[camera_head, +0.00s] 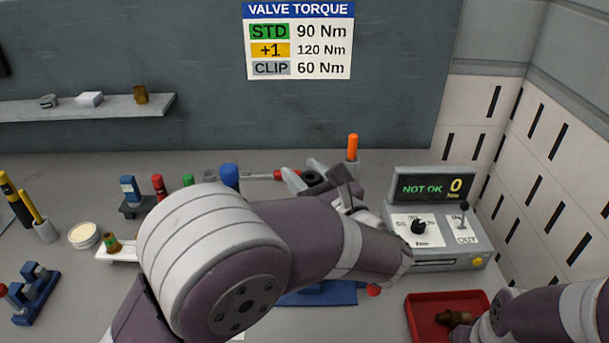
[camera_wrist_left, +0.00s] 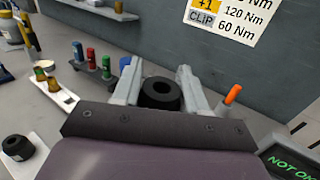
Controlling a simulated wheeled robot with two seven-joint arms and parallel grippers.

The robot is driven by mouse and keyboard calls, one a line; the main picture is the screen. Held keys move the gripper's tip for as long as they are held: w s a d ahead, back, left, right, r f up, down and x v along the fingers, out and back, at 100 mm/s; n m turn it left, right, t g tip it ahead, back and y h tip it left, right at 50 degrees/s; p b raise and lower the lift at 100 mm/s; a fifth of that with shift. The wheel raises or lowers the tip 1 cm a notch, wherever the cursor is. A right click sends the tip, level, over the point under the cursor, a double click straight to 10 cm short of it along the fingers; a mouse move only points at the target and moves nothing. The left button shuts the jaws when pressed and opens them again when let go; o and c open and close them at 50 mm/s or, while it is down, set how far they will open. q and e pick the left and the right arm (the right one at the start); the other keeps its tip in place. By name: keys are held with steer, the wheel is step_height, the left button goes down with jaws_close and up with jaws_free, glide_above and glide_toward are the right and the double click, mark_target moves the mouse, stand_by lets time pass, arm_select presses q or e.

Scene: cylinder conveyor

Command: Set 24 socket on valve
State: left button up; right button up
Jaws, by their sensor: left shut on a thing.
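My left gripper (camera_head: 308,179) reaches over the middle of the bench, its arm covering much of the head view. In the left wrist view its two fingers (camera_wrist_left: 160,88) are closed on a black ring-shaped socket (camera_wrist_left: 161,94), which also shows in the head view (camera_head: 313,178). No size mark is readable on it. Another black socket (camera_wrist_left: 17,147) sits on a white tray at the lower left of the wrist view. A blue base (camera_head: 335,294) shows under my left arm; whether it carries the valve is hidden. My right arm enters at the lower right; its gripper is not seen.
A controller box (camera_head: 436,230) reading "NOT OK 0" stands right of my left gripper. A red tray (camera_head: 418,314) holding a brown part (camera_head: 455,319) lies in front of it. An orange handle (camera_head: 352,147) stands upright behind. Several coloured items (camera_head: 158,187) stand left.

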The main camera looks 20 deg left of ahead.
arm_select(q)
steer(key=shift+a+f, duration=0.1)
steer(key=shift+w+a+f, duration=0.15)
steer(key=shift+w+f, duration=0.15)
steer(key=shift+w, duration=0.5)
steer(key=shift+s+r, duration=0.15)
steer(key=shift+s, duration=0.3)
steer(key=shift+w+f, duration=0.25)
steer(key=shift+f+b, duration=0.1)
steer(key=shift+b, duration=0.35)
arm_select(e)
steer(key=shift+w+a+f, duration=0.1)
steer(key=shift+w+f, duration=0.25)
steer(key=shift+f, duration=0.35)
arm_select(q)
steer(key=shift+s, duration=0.1)
arm_select(e)
steer(key=shift+f, duration=0.1)
arm_select(q)
steer(key=shift+f+b, duration=0.8)
steer(key=shift+b, duration=0.35)
arm_select(e)
steer(key=shift+f, duration=1)
arm_select(q)
steer(key=shift+s+f+b, duration=0.15)
steer(key=shift+s+b, duration=0.1)
steer(key=shift+b, duration=0.1)
arm_select(e)
steer(key=shift+s+f, duration=0.2)
steer(key=shift+f, duration=0.05)
